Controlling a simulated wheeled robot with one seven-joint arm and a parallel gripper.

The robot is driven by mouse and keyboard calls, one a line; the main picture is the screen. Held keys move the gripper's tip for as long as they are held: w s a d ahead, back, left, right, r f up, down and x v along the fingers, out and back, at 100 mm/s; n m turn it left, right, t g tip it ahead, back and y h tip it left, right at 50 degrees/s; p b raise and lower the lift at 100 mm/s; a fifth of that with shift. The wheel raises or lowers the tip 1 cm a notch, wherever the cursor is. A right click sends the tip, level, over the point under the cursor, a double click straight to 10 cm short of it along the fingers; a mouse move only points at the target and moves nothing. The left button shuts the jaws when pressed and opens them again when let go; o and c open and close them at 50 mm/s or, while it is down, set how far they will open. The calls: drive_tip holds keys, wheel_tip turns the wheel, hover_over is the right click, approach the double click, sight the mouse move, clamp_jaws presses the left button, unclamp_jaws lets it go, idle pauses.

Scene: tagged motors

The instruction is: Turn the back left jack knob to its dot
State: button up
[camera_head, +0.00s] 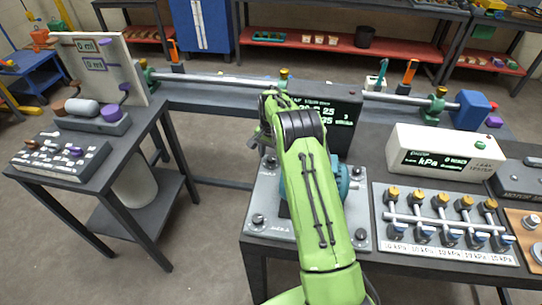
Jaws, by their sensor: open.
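The grey base plate (268,192) lies on the dark bench with a knob near each corner. The back left jack knob (270,161) is small and dark, and sits just below my wrist in the picture. Its dot is too small to make out. The front left knob (258,220), front right knob (360,235) and back right knob (355,172) also show. My gripper (263,143) is open, at the far end of my green arm and close to the back left knob. Its fingers are mostly hidden, and I cannot tell whether they touch the knob.
A teal motor (343,185) stands on the plate, largely behind my arm. A dark display box (335,112) stands behind it. A valve rack (440,215) and a white kPa meter (443,150) are to the right. A separate cart (95,165) stands left, across open floor.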

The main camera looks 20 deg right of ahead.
drive_tip(key=shift+f, duration=0.2)
drive_tip(key=c, duration=1)
drive_tip(key=shift+c, duration=0.2)
drive_tip(key=shift+r+n, duration=0.1)
drive_tip(key=shift+n, duration=0.3)
drive_tip(key=n, duration=0.5)
drive_tip(key=shift+n+p, duration=0.3)
drive_tip(key=shift+p, duration=0.1)
drive_tip(key=n, duration=0.5)
drive_tip(key=shift+n, duration=0.3)
